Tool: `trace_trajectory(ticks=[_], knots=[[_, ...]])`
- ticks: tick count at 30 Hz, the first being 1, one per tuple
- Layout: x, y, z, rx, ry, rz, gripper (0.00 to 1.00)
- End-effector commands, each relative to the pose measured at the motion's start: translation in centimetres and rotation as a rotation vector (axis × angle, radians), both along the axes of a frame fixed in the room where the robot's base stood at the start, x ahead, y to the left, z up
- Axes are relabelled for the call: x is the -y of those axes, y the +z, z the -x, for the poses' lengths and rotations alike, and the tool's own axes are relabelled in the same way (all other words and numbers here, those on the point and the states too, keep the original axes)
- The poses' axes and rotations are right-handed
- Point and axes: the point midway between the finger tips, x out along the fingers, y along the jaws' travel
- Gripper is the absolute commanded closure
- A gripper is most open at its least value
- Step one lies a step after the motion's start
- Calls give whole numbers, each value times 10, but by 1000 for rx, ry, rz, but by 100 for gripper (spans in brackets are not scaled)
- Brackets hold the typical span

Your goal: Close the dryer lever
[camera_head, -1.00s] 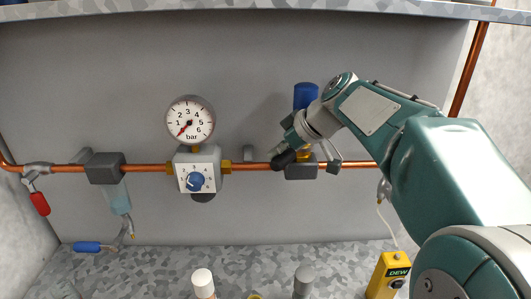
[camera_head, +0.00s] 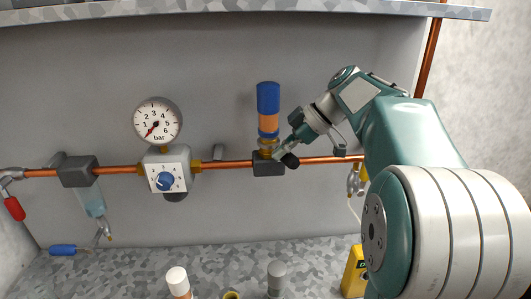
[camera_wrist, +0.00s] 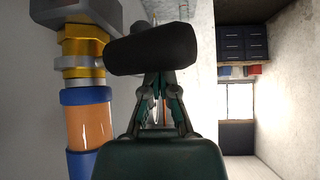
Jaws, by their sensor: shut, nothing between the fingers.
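The dryer (camera_head: 268,112) is a blue and orange cylinder standing upright on a dark block in the copper pipe. It also shows at the left of the wrist view (camera_wrist: 85,135). Its lever appears to be the one with the black grip (camera_head: 290,160), just right of the brass fitting. In the wrist view the black grip (camera_wrist: 150,48) lies across the front of my fingertips. My gripper (camera_head: 290,147) is shut and empty, with its tips at or very near the grip. Whether they touch cannot be told. The lever's shaft is mostly hidden.
A pressure gauge (camera_head: 157,121) and regulator (camera_head: 167,171) sit left of the dryer. A red handle (camera_head: 14,208) and a blue handle (camera_head: 62,249) are further left. A yellow box (camera_head: 354,272) and small bottles stand on the speckled counter below. A shelf runs above.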

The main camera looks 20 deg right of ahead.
Motion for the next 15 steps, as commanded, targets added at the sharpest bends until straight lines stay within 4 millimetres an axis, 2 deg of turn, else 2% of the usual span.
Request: trace_trajectory(ticks=[15], knots=[[30,-2,-3,-4,-2,3,100]])
